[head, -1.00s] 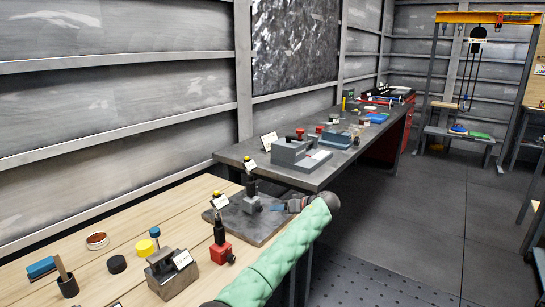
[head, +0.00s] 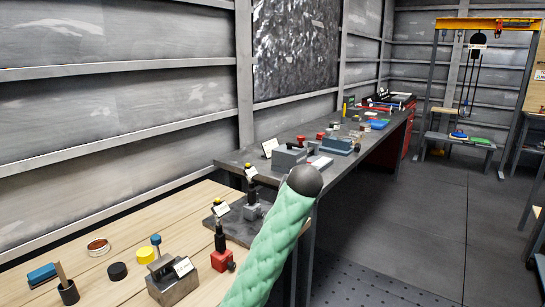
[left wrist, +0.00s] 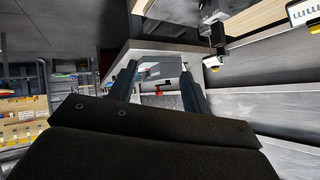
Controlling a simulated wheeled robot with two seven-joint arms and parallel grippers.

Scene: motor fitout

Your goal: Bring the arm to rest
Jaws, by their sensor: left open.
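My left arm in its green sleeve rises from the bottom middle of the head view and ends in a dark rounded joint over the near end of the grey bench (head: 232,158). The gripper itself is hidden behind that joint in the head view. In the left wrist view my left gripper (left wrist: 160,76) shows two dark fingers spread apart, with nothing between them; the grey bench shows beyond. My right gripper is in neither view.
The wooden bench (head: 130,221) holds a red-based tool (head: 221,262), a metal block fixture (head: 172,282), a yellow-topped piece (head: 145,254) and a blue brush (head: 42,272). A grey fixture (head: 288,159) stands on the grey bench. The floor (head: 420,220) at right is clear.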

